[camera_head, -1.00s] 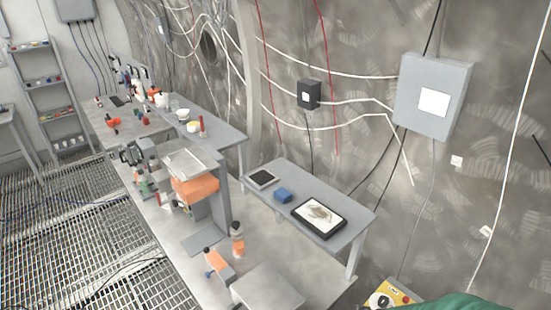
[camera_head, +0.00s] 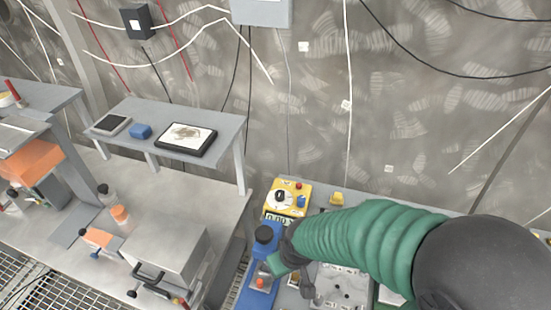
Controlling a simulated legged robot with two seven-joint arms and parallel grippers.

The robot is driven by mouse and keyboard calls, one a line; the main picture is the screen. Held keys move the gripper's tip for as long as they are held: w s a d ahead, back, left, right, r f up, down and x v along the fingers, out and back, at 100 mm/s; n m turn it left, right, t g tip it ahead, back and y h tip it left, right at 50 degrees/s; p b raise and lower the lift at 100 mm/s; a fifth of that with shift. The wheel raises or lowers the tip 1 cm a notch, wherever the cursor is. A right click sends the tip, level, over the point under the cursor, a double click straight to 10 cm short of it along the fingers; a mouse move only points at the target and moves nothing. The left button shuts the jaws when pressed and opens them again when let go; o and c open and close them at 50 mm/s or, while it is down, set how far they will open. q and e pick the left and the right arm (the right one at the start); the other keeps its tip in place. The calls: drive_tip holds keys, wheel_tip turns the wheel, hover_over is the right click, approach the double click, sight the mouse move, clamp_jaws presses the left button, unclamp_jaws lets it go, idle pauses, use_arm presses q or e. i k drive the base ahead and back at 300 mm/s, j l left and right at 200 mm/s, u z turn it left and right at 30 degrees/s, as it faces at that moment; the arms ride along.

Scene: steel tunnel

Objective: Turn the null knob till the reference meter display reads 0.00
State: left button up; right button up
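A yellow meter box (camera_head: 297,190) stands on the bench at the lower middle. It has a round white dial with a dark knob (camera_head: 280,197), a red button and a blue part. A small display (camera_head: 277,217) at its front edge shows digits that look like 0.00, too small to read surely. A blue device (camera_head: 259,262) with a black round knob (camera_head: 264,233) stands in front of it. I cannot tell which knob is the null knob. My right gripper (camera_head: 284,262), on the green-sleeved arm, is beside the blue device; its fingers are unclear. My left gripper is out of view.
A grey panel (camera_head: 343,284) with small fittings lies below the green arm. A small yellow item (camera_head: 337,198) sits right of the meter box. A grey shelf table (camera_head: 222,133) holds a tablet (camera_head: 187,138) and a blue block (camera_head: 140,131). A metal box (camera_head: 165,250) stands left.

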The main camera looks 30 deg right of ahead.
sight(280, 195)
drive_tip(key=z, duration=1)
